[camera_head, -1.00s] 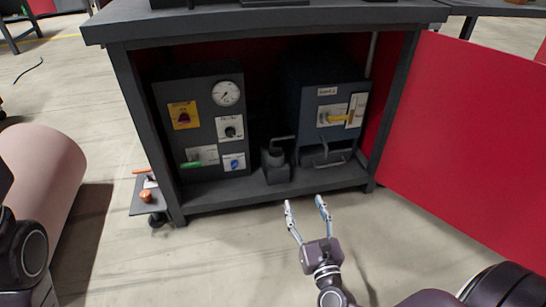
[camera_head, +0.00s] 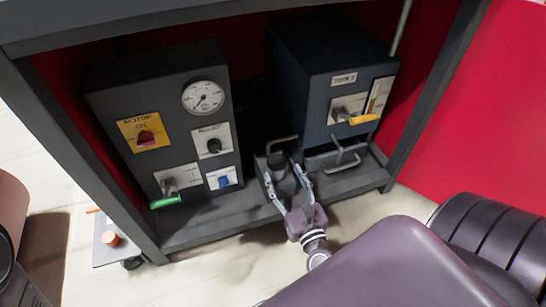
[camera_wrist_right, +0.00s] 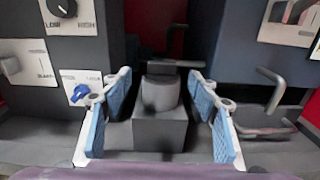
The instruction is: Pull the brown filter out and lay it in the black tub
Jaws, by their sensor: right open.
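I see no brown filter in any view, and nothing I can surely call the black tub. My right gripper (camera_head: 283,178) is open in front of the gap between two dark machine boxes in the cabinet. In the right wrist view its blue-padded fingers (camera_wrist_right: 161,88) stand to the left and right of a short grey cylinder (camera_wrist_right: 160,95) on a dark grey block (camera_wrist_right: 160,133). The fingers look apart from the cylinder. In the head view the fingers partly hide the block. My left gripper is not in view.
The left box (camera_head: 165,95) carries a gauge (camera_head: 204,97), knobs and a green-tipped lever (camera_head: 166,202). The right box (camera_head: 305,85) has a yellow-handled lever (camera_head: 362,119) and a bent grey handle (camera_head: 345,157) below. A red door (camera_head: 480,120) stands open at right.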

